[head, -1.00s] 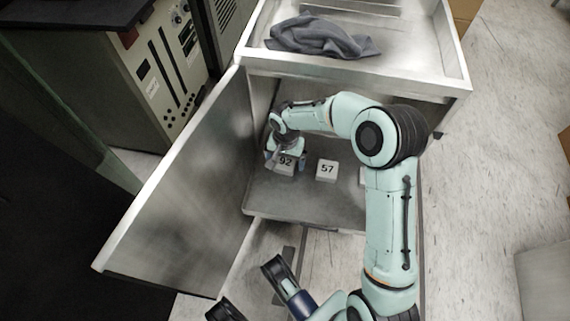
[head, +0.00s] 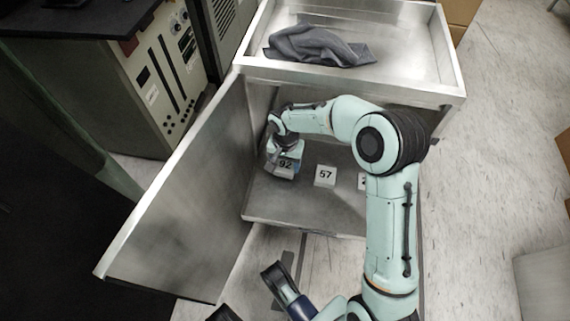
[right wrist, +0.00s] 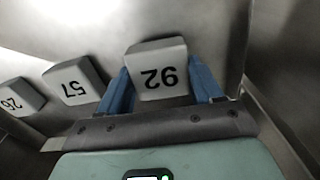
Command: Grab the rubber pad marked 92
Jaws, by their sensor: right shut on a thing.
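The rubber pad marked 92 (head: 286,165) is a small light block in the open metal cabinet, at the left side of its shelf. In the right wrist view the pad (right wrist: 157,76) sits between two blue fingers, its number upside down. My right gripper (head: 283,171) is shut on it from both sides. In the right wrist view the same gripper (right wrist: 162,88) shows a finger on each side of the pad. I cannot tell whether the pad is clear of the shelf. My left gripper (head: 248,291) is at the bottom of the head view, fingers apart and empty.
A pad marked 57 (head: 325,176) stands to the right, and a third pad (head: 362,181) is partly behind my right arm. The cabinet door (head: 180,210) stands open on the left. A grey cloth (head: 318,46) lies in the top tray (head: 410,70).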

